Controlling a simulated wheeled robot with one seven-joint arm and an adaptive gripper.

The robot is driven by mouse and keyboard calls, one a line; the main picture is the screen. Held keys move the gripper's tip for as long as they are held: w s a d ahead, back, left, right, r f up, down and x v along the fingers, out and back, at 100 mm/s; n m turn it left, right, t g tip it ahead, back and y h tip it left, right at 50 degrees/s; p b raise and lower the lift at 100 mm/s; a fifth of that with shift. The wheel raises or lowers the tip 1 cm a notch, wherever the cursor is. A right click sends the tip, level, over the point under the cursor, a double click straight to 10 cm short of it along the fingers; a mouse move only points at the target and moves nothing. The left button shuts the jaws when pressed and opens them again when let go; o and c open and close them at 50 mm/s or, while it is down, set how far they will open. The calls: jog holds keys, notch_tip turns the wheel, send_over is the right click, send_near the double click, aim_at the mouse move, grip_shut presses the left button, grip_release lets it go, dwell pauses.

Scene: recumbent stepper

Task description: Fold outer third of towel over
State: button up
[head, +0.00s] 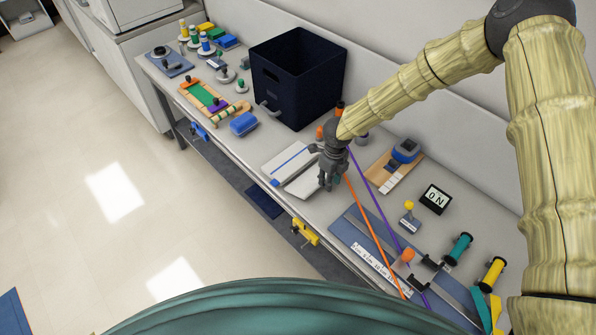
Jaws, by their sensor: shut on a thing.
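The white towel (290,160) with a blue stripe lies on the bench, in front of the dark blue bin. A small blue patch shows at its near left corner. My gripper (327,186) points down at the towel's right edge and is shut on it. The fingers hide the pinched cloth, and a crease or raised edge runs along the towel just left of them.
A dark blue bin (297,80) stands behind the towel. Right of it are a wooden board with a blue device (405,150), an ON sign (436,199) and a blue mat with orange and purple bands. A yellow clamp (305,232) grips the front edge.

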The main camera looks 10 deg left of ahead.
jog(key=shift+w+a+r+g+h, duration=0.25)
jog(key=shift+a+r+g+h, duration=0.15)
jog(key=shift+r+h, duration=0.3)
jog(key=shift+r, duration=0.1)
jog(key=shift+w+a+r+g+h, duration=0.25)
jog(key=shift+a+r+h, duration=0.05)
jog(key=shift+r, duration=0.15)
jog(key=shift+w+a+r+g+h, duration=0.2)
jog(key=shift+a+r+g+h, duration=0.1)
jog(key=shift+r, duration=0.15)
jog(key=shift+w+a+r+g+h, duration=0.35)
jog(key=shift+w+a+r+h, duration=0.1)
jog(key=shift+a+r+h, duration=0.15)
jog(key=shift+w+a+r, duration=0.1)
jog(key=shift+a+r, duration=0.05)
jog(key=shift+r, duration=0.05)
